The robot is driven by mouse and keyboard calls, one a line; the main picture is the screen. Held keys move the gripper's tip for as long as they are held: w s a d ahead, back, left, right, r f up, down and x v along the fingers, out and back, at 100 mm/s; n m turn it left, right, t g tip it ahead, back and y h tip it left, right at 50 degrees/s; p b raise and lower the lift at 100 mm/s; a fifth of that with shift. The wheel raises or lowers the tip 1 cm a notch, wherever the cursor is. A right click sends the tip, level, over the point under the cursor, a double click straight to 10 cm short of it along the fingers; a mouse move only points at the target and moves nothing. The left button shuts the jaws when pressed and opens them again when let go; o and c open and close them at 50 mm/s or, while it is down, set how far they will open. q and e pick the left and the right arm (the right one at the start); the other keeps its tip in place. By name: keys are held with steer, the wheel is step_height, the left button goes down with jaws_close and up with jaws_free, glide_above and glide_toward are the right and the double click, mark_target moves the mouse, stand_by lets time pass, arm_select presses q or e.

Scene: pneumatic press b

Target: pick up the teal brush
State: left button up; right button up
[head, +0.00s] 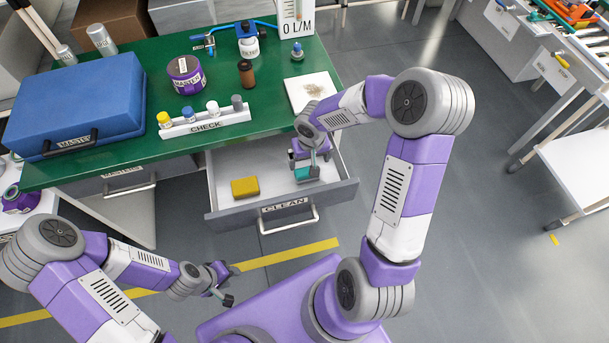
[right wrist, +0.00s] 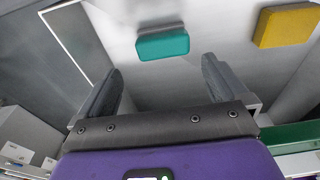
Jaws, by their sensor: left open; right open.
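The teal brush (head: 303,174) lies in the open white drawer (head: 222,207) marked CLEAN, partly hidden by my right gripper in the head view. In the right wrist view the teal brush (right wrist: 163,44) is a teal block with a dark edge on its far side, beyond and between the fingertips. My right gripper (head: 305,160) points down into the drawer above the brush; in the right wrist view the right gripper (right wrist: 161,76) is open with nothing between its fingers. My left gripper (head: 226,286) is open and empty in front of the table, away from the drawer.
A yellow sponge (head: 245,187) lies left of the brush in the drawer; it also shows in the right wrist view (right wrist: 286,25). The green table (head: 150,172) carries a blue case (head: 80,100), a CHECK rack (head: 206,127) and a white tile (head: 313,90). The drawer walls surround the brush.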

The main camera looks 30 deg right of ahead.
mark_target(307, 170)
steer(key=shift+f+b, duration=0.45)
steer(key=shift+f, duration=0.45)
steer(key=f+b, duration=0.1)
steer(key=f, duration=0.1)
steer(key=f+b, duration=0.1)
steer(key=f, duration=0.4)
steer(key=shift+w+a+b, duration=0.15)
steer(key=shift+w+b, duration=0.25)
arm_select(q)
step_height(307, 170, down, 4)
steer(key=shift+w+f, duration=0.1)
steer(key=shift+f, duration=0.05)
arm_select(e)
steer(key=shift+r, duration=0.1)
steer(key=c, duration=0.8)
step_height(307, 170, up, 10)
steer(key=p, duration=0.4)
arm_select(q)
step_height(307, 170, up, 4)
steer(key=shift+f, duration=0.1)
